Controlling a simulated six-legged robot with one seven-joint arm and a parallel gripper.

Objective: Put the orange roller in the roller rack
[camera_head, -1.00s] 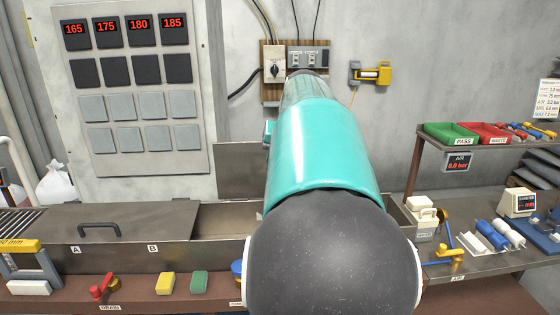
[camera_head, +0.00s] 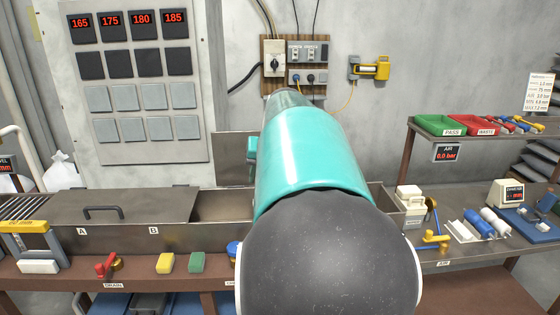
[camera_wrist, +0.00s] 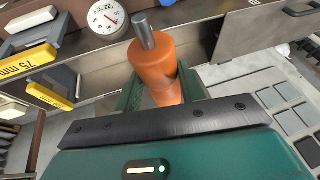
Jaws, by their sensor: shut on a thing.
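The orange roller (camera_wrist: 155,68) shows in the wrist view, with a grey metal shaft end sticking out of its top. My gripper (camera_wrist: 161,90) is shut on it, with a green finger on either side. The roller's lower end is hidden behind the gripper's dark front plate. In the head view my own teal arm covers the middle, and neither roller nor gripper shows there. What looks like the roller rack, a white holder (camera_head: 461,232), stands on the right bench. A blue roller (camera_head: 478,224) and a white roller (camera_head: 495,221) lie side by side at it.
A white box (camera_head: 411,205) and a yellow-handled valve (camera_head: 436,237) stand left of the rack. A small display device (camera_head: 508,196) is behind it. A dial gauge (camera_wrist: 107,18) shows in the wrist view.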

